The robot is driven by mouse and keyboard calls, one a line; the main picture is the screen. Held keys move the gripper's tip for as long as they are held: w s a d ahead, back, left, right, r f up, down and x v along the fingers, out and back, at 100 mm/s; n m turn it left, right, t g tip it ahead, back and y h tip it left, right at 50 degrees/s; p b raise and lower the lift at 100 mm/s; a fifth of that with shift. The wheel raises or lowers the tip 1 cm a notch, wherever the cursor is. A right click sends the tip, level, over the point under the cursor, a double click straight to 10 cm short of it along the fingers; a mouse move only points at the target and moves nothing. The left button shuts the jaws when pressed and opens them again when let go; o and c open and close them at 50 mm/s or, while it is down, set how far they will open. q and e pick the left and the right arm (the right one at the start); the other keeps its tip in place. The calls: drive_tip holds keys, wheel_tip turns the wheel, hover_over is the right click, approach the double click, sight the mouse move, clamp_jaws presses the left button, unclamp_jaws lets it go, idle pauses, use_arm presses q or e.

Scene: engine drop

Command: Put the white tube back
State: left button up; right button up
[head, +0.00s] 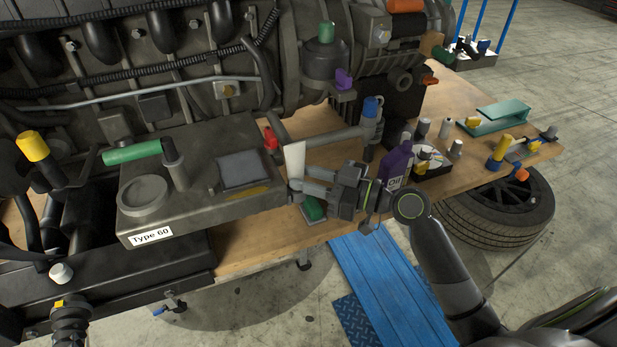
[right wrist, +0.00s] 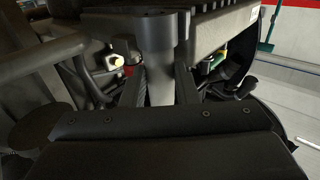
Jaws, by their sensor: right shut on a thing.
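The white tube (head: 294,160) stands nearly upright in my right gripper (head: 303,186), just right of the grey engine cover marked "Type 60" (head: 215,207). The gripper reaches in from the right and is shut on the tube's lower part. My left gripper is not in view.
The engine (head: 290,65) fills the upper left. A purple oil bottle (head: 396,166) stands just behind my right arm. Loose parts and a teal bracket (head: 503,115) lie on the wooden table (head: 457,95). A tyre (head: 500,207) lies on the floor beyond its edge.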

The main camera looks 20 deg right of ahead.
drive_tip(key=o, duration=1)
drive_tip(key=shift+w+d+f, duration=0.1)
drive_tip(key=shift+p+v, duration=1.15)
drive_tip(key=shift+v, duration=7.55)
drive_tip(key=shift+f, duration=0.3)
